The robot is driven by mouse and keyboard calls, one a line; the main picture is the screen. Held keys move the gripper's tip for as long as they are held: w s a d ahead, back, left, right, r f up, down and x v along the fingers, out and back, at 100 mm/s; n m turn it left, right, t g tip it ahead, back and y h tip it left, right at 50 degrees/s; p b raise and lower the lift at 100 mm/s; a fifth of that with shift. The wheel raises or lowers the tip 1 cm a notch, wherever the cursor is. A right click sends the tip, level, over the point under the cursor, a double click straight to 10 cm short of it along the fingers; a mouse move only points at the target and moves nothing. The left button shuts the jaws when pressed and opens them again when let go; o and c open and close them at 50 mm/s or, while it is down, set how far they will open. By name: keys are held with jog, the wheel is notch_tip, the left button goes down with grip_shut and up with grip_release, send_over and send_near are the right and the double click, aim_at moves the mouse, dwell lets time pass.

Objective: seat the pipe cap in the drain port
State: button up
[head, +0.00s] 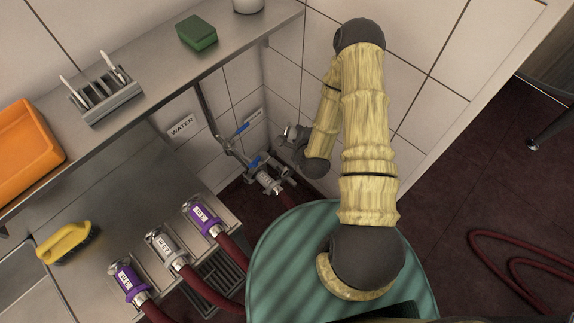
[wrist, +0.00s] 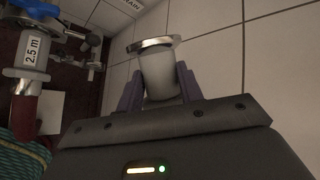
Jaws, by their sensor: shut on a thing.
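My gripper (wrist: 157,82) is shut on the pipe cap (wrist: 158,70), a pale cylinder with a shiny metal flange facing up and away from the jaws. The purple-grey fingers press on both sides of it. In the head view my gripper (head: 292,136) is beside the tiled wall, right of the valve pipes, and the cap is small there. I cannot tell for certain which opening is the drain port.
Blue-handled valves (head: 256,160) and a hose coupling marked 2.5 m (wrist: 34,52) are left of my gripper. Several hose couplings stand in a rack (head: 228,220). A shelf (head: 150,85) holds an orange tub (head: 24,150), a slotted rack and a green sponge (head: 197,33).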

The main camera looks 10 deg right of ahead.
jog(key=shift+w, duration=0.1)
jog(key=m+g+b, duration=0.6)
jog(key=m+b, duration=0.1)
jog(key=b, duration=2.2)
send_over(291, 179)
jog(key=s, duration=0.2)
notch_tip(291, 179, down, 37)
jog(key=shift+d+f+y, duration=0.15)
jog(key=shift+f+y, duration=0.05)
jog(key=shift+y, duration=0.2)
jog(key=shift+f, duration=0.1)
jog(key=shift+f+b, duration=3.55)
jog(key=shift+f, duration=1.15)
jog(key=shift+f, duration=0.15)
jog(key=o, duration=1.2)
